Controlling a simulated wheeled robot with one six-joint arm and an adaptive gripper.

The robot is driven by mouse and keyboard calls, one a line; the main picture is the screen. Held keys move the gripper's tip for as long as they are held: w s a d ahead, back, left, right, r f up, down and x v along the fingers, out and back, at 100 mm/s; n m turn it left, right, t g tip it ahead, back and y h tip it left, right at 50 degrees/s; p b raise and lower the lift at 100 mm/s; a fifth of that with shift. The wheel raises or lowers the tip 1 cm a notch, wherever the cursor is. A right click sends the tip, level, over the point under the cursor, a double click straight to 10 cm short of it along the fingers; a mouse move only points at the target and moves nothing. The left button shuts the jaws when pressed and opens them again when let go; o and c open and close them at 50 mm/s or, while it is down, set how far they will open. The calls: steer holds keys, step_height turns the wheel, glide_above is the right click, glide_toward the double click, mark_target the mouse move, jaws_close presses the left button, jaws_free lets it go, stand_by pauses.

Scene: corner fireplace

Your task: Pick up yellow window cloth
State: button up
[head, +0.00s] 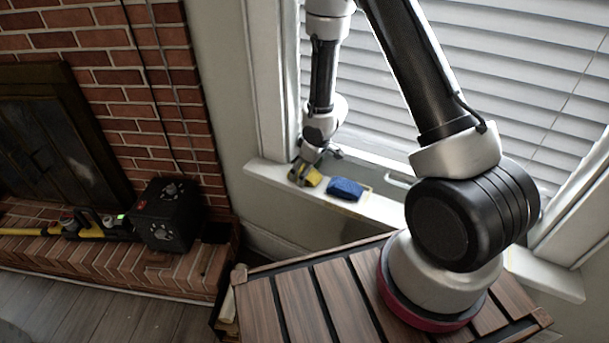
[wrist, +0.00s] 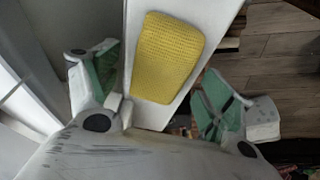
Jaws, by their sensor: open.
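The yellow window cloth (head: 313,177) lies on the white window sill in the head view, partly hidden by my gripper. In the wrist view the yellow cloth (wrist: 168,57) lies flat on the sill, with a rounded rectangular shape and a textured surface. My gripper (head: 316,160) is just above the cloth's left part in the head view. In the wrist view my gripper (wrist: 158,92) is open, with its green-padded fingers apart on either side of the cloth's lower end. Nothing is between the pads except the view of cloth and sill.
A blue cloth (head: 346,188) lies on the window sill (head: 385,209) right of the yellow one. Closed blinds (head: 500,70) stand behind the arm. A black box (head: 168,214) and a yellow-black tool (head: 90,225) sit on the brick hearth at left.

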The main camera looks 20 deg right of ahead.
steer(key=shift+f, duration=0.25)
stand_by(0.3)
steer(key=c, duration=1)
step_height(320, 180, up, 29)
steer(key=shift+f, duration=0.2)
